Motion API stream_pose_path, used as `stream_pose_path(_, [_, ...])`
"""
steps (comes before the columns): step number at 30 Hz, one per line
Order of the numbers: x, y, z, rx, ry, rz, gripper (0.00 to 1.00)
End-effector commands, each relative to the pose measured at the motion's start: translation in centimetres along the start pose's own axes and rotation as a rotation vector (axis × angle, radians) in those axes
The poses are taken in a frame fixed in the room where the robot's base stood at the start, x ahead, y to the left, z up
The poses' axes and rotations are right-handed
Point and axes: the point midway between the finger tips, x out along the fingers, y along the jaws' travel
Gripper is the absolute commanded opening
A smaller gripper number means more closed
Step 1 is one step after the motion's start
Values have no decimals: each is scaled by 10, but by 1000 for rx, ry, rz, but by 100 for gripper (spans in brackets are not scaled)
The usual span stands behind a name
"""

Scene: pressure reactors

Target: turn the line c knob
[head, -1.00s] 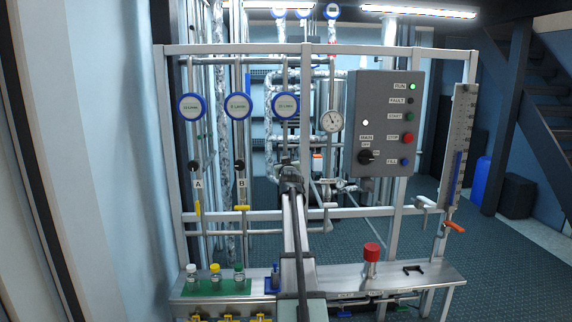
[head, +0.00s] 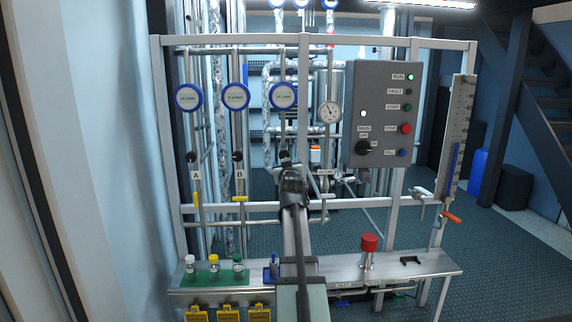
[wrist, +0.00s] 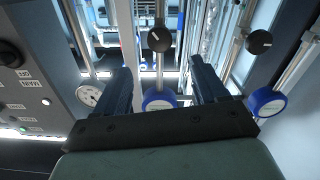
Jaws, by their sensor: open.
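The line C knob (wrist: 160,38) is a round black knob with a white mark on a vertical metal tube. In the wrist view, which shows the panel upside down, it stands just beyond the gap between my fingertips, apart from them. My gripper (wrist: 161,68) is open and empty. The line C round blue-rimmed gauge (wrist: 158,100) shows between the fingers; it also shows in the head view (head: 284,95). In the head view my gripper (head: 290,170) is in front of line C and mostly hides the knob.
The line B knob (head: 237,157) and line A knob (head: 191,157) are to the left. A grey control box (head: 384,115) and a dial gauge (head: 329,112) are to the right. Capped bottles (head: 214,264) and a red-topped cylinder (head: 369,244) stand on the steel shelf (head: 330,265) below.

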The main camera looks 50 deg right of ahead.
Motion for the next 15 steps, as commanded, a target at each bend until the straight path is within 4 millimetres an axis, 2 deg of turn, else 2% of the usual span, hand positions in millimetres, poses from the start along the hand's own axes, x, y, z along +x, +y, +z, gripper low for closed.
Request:
stream_pose_path(8, [1,0,0,16,0,0,72])
stream_pose_path(15, [5,0,1,227,0,0,72])
